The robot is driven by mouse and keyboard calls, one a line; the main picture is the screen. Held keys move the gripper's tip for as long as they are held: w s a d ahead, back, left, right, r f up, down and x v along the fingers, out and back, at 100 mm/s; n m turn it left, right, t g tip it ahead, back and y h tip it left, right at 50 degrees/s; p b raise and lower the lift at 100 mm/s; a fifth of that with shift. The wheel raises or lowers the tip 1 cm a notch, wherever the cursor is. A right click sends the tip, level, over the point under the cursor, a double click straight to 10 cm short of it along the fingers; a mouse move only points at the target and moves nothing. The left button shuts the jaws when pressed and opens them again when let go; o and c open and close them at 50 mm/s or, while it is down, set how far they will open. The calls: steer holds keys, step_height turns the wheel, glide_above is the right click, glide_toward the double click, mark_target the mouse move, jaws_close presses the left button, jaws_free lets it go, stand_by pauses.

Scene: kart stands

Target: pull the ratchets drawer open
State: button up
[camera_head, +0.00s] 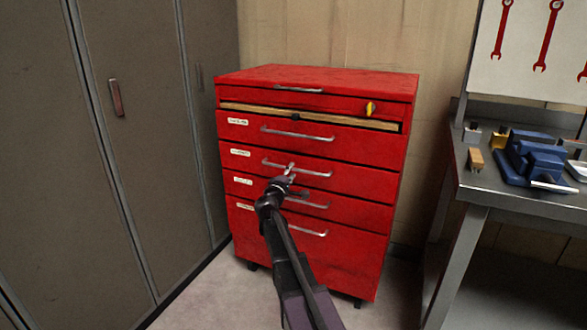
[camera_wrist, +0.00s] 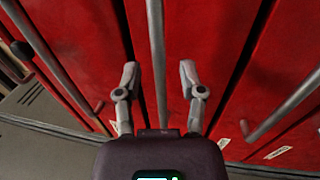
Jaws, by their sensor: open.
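The red tool chest (camera_head: 330,255) has several stacked drawers, each with a metal bar handle and most with a small white label at the left. The labels are too small to read, so I cannot tell which is the ratchets drawer. My gripper (camera_head: 289,171) is in front of the drawer with the second label from the top, at its handle (camera_head: 318,172). In the wrist view my gripper (camera_wrist: 159,72) is open, with one finger on each side of a handle bar (camera_wrist: 156,45). The fingers look apart from the bar. That drawer looks closed.
Other handles lie to either side in the wrist view, one at right (camera_wrist: 285,105). A gap with a wooden edge (camera_head: 300,117) shows below the chest's top. Grey lockers (camera_head: 150,130) stand at left. A workbench (camera_head: 510,205) with a blue vise (camera_head: 540,158) stands at right.

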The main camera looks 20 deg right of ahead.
steer(key=shift+x, duration=0.85)
steer(key=shift+c, duration=0.2)
jaws_close()
